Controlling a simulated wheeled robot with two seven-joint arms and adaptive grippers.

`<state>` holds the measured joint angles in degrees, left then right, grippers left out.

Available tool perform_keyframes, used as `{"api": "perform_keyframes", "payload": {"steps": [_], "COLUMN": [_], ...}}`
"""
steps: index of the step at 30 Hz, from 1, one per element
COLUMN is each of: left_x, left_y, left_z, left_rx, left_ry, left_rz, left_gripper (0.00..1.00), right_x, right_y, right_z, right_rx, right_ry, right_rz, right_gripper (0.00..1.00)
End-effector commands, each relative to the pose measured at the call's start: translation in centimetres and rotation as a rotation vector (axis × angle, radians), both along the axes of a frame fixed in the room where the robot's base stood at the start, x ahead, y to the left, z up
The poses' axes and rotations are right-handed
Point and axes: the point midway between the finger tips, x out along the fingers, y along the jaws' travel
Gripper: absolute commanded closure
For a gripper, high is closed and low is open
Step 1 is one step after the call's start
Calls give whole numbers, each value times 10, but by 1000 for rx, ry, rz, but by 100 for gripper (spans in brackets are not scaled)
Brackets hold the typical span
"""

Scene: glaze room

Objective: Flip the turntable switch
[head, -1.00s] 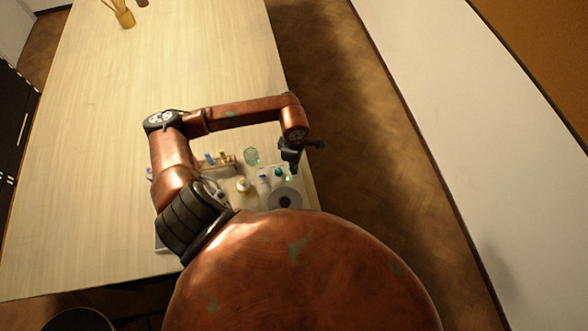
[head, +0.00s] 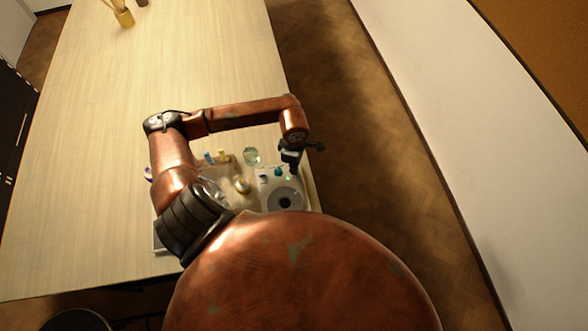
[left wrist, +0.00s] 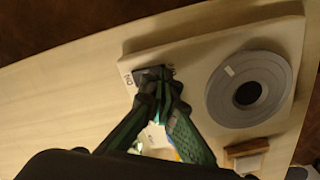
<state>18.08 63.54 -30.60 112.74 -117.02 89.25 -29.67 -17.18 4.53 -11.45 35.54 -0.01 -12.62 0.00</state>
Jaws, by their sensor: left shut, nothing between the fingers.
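The turntable shows in the left wrist view as a pale box (left wrist: 200,52) with a grey disc (left wrist: 248,88) on its right part. A dark switch plate (left wrist: 141,76) sits on the box left of the disc, beside a small printed label. My left gripper (left wrist: 157,82) is shut and empty, its fingertips at the switch plate and covering part of it. I cannot tell whether they touch it, or which way the switch is set. In the head view the disc (head: 285,199) lies near the table's corner, below my left gripper (head: 290,172). My right gripper is not in view.
Small bottles and jars, among them a yellowish one (head: 243,186) and a green glass (head: 251,156), stand left of the turntable. A wooden block (left wrist: 245,152) lies close to the disc. The far table (head: 150,70) is mostly clear, with a yellow pot (head: 125,18) there.

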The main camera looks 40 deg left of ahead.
Motion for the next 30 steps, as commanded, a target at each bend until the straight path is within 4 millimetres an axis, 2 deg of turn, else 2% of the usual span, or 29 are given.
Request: {"api": "perform_keyframes", "payload": {"steps": [7, 13, 30], "left_x": [0, 0, 0], "left_y": [0, 0, 0], "left_z": [-4, 0, 43], "left_rx": [0, 1, 0], "left_ry": [0, 0, -1], "left_rz": [0, 0, 0], "left_gripper": [100, 100, 100], "right_x": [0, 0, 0], "right_y": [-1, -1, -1], "right_z": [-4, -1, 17], "right_rx": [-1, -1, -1], "right_ry": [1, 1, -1], "right_rz": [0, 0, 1], "right_gripper": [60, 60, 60]}}
